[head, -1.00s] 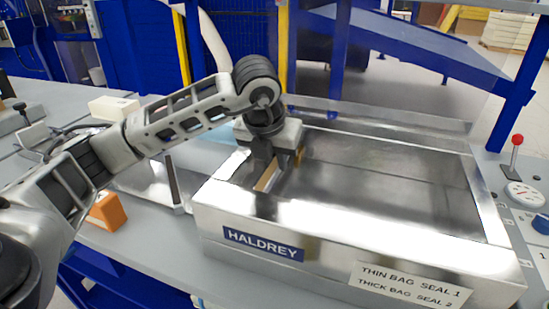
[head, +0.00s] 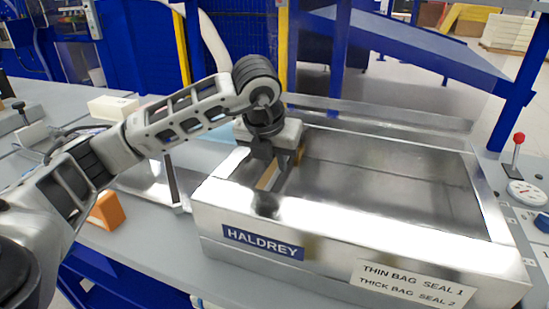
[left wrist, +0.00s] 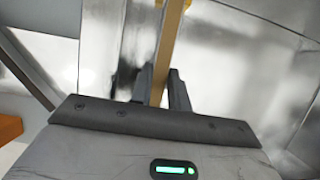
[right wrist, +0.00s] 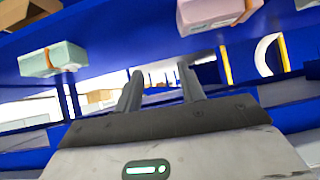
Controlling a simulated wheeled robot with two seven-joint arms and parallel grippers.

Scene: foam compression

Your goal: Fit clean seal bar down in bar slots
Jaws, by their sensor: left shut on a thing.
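The seal bar (head: 267,177) is a narrow tan strip at the left end of the steel machine's (head: 360,185) recessed chamber. My left gripper (head: 268,182) is over that end, shut on the bar. In the left wrist view the tan bar (left wrist: 168,35) runs lengthwise between the two dark fingers (left wrist: 160,88). The bar slots are hidden under the bar and gripper, so I cannot tell whether the bar is seated. My right gripper (right wrist: 158,88) shows only in the right wrist view, with its fingers apart and nothing between them.
A red-knobbed lever (head: 517,140) and a dial (head: 526,194) are at the right. An orange block (head: 107,210) and a pale block (head: 113,106) lie on the grey bench at the left. The chamber's right part is clear. Boxes sit on blue shelving in the right wrist view.

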